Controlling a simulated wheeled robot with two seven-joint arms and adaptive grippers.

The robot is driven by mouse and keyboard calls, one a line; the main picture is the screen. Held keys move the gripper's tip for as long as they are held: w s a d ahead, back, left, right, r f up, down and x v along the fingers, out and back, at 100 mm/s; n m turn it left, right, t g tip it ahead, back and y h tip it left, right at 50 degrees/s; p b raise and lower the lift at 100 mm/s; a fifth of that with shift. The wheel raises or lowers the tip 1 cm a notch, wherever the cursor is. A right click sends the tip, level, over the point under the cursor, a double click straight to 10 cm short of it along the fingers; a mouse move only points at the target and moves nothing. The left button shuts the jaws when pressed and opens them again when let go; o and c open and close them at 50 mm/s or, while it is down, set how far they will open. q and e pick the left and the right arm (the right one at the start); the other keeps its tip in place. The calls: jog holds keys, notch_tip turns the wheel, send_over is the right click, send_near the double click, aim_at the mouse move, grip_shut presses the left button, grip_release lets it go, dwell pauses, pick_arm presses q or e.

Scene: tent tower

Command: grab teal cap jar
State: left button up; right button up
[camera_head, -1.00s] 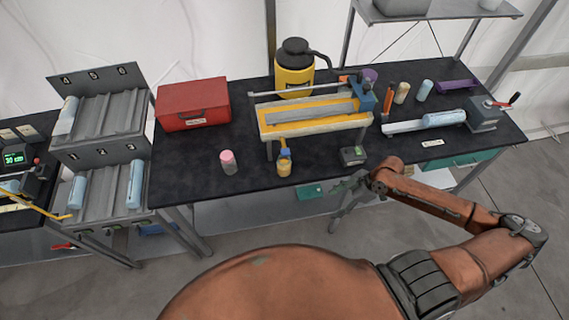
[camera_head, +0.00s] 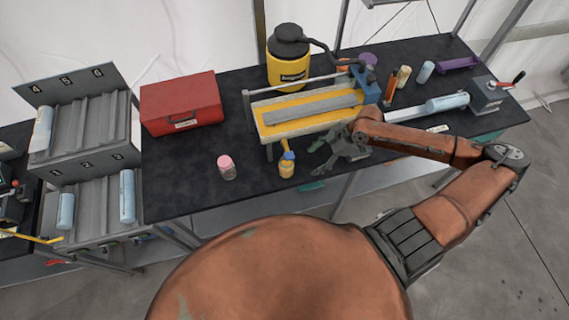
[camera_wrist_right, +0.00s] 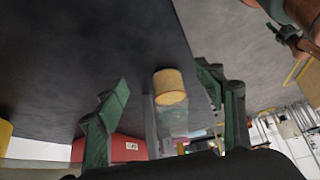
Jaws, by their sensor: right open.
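A small jar with yellow in its lower part (camera_head: 286,170) stands near the table's front edge; a narrow blue piece shows at its top. In the right wrist view the same kind of jar (camera_wrist_right: 170,88) shows between the fingers, with a clear part beyond the yellow. My right gripper (camera_head: 316,160) is open and empty, just right of the jar. It also shows in the wrist view (camera_wrist_right: 160,82), fingers spread, not visibly touching the jar. My left gripper is not in view.
A pink-capped jar (camera_head: 226,166) stands to the left. A yellow-topped press fixture (camera_head: 310,112) is close behind. The black table's front left (camera_head: 180,185) is clear.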

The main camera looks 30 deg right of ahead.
aim_at(293, 162)
jog(key=a, duration=0.1)
jog(key=w+a, duration=0.1)
jog(key=a, duration=0.1)
jog(key=w+a, duration=0.1)
jog(key=shift+w+a, duration=0.1)
jog(key=shift+a, duration=0.3)
jog(key=shift+w+a, duration=0.35)
jog(key=shift+a, duration=0.5)
jog(key=shift+w+a, duration=0.15)
jog(key=shift+a, duration=0.2)
jog(key=x, duration=0.4)
jog(key=shift+w+a+f, duration=0.15)
jog(key=shift+f, duration=0.1)
jog(key=shift+a+f, duration=0.1)
jog(key=shift+f, duration=0.1)
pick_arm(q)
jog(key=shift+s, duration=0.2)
pick_arm(e)
jog(key=shift+c, duration=0.3)
jog(key=c, duration=1.3)
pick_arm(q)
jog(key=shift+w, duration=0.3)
pick_arm(e)
jog(key=shift+c, duration=0.5)
